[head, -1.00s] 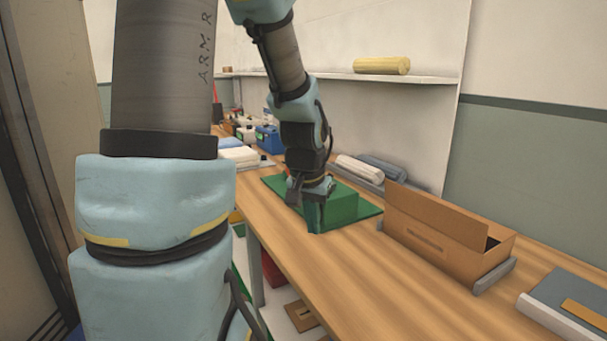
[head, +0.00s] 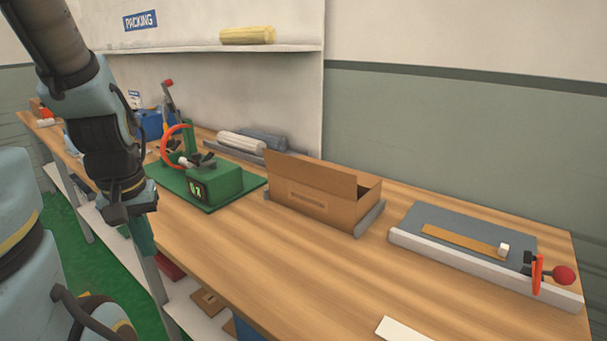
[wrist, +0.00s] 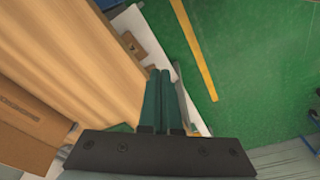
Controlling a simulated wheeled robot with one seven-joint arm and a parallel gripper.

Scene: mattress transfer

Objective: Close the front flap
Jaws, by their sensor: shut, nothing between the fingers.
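A brown cardboard box (head: 325,208) stands on the wooden table in the head view. Its front flap (head: 311,171) stands up along the near long side, and the box top looks open behind it. Part of the box (wrist: 22,125) also shows at the left edge of the wrist view. My gripper (head: 148,246) hangs at the table's front edge, left of the box and well apart from it. In the wrist view its green fingers (wrist: 162,75) are together and empty, pointing down past the table edge. The inside of the box is mostly hidden.
A green machine (head: 216,184) with an orange ring stands left of the box. A grey board with a metal rail (head: 470,261) and a red-knobbed lever lies to the right. The table (head: 260,250) is clear in front of the box.

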